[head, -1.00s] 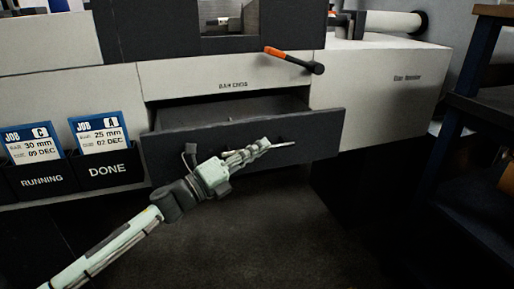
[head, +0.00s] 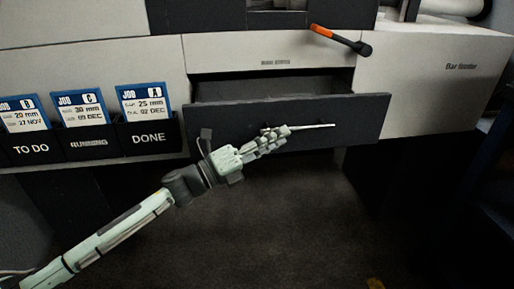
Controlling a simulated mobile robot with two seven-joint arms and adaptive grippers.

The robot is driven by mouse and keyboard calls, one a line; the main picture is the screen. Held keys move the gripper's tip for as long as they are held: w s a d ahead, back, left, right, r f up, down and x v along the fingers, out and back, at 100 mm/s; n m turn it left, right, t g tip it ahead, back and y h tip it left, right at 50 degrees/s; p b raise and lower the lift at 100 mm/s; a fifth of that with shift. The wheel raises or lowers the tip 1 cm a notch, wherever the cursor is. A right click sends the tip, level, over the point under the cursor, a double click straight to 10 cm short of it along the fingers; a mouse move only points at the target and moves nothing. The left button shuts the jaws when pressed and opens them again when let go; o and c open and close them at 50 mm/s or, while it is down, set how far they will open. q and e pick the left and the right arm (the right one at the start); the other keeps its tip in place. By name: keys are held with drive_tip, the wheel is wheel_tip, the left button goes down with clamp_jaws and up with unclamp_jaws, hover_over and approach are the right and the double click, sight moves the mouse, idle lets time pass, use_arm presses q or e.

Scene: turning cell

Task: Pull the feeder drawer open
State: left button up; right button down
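The feeder drawer (head: 350,117) has a dark front and stands partly open below the light panel of the machine. Its dark inside (head: 300,88) shows above the front and looks empty where I can see it. A thin silver handle (head: 318,127) runs across the drawer front. My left gripper (head: 275,137) is at the left part of this handle, with its fingers closed around it; they hide that part of the bar. My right gripper is not in view.
Card holders marked TO DO, RUNNING and DONE (head: 150,137) hang left of the drawer, with job cards in them. The floor (head: 300,220) below the drawer is clear.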

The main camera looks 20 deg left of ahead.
use_arm(q)
drive_tip(key=v, duration=0.6)
idle(0.4)
